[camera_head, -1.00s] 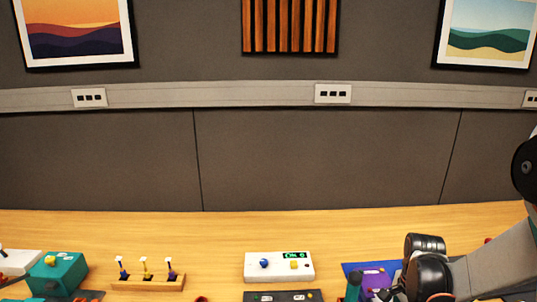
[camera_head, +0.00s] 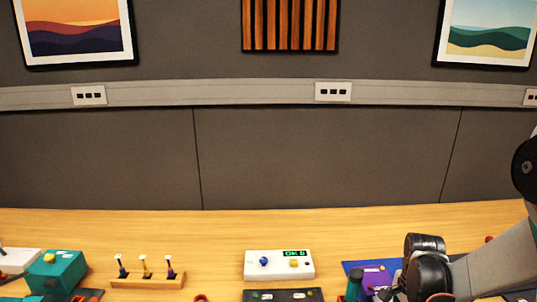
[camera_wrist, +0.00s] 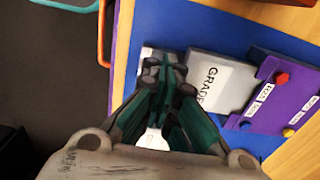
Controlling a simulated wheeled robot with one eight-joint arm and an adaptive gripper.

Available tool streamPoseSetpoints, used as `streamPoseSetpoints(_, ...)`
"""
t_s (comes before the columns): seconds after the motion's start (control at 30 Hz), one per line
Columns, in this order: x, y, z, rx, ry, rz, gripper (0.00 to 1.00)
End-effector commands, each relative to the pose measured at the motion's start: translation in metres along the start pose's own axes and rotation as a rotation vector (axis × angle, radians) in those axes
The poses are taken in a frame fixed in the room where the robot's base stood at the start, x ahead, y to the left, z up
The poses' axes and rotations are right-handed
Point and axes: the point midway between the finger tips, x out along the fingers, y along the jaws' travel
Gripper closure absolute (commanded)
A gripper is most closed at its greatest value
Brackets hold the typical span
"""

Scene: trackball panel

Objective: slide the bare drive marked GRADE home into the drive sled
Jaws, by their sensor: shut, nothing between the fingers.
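The drive marked GRADE (camera_wrist: 222,82) is a light grey block lying on a blue mat (camera_wrist: 190,22) in the wrist view. Its right end meets a purple block (camera_wrist: 270,110), which looks like the drive sled. I cannot tell how far the drive reaches into it. The purple block has a red knob, a yellow knob and white labels; it also shows in the head view (camera_head: 375,277). My gripper (camera_wrist: 163,80) is shut and empty, its teal fingers just left of the drive. They hide part of a pale surface beside the drive. I cannot tell whether they touch the drive.
A white trackball panel (camera_head: 279,265) with a green display stands mid-table, a dark panel (camera_head: 282,296) in front of it. A wooden rack (camera_head: 148,282) with several small levers and a teal box (camera_head: 56,272) are at left. The table behind is clear.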

Motion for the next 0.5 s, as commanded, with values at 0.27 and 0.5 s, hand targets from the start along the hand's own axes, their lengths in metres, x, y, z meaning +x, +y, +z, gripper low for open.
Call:
streamPoseSetpoints(0.27, 0.0001, 0.0, 0.0, 0.0, 0.0, 0.0, 1.0)
streamPoseSetpoints(0.5, 0.0001, -0.0036, -0.0001, 0.0, 0.0, 0.0, 1.0)
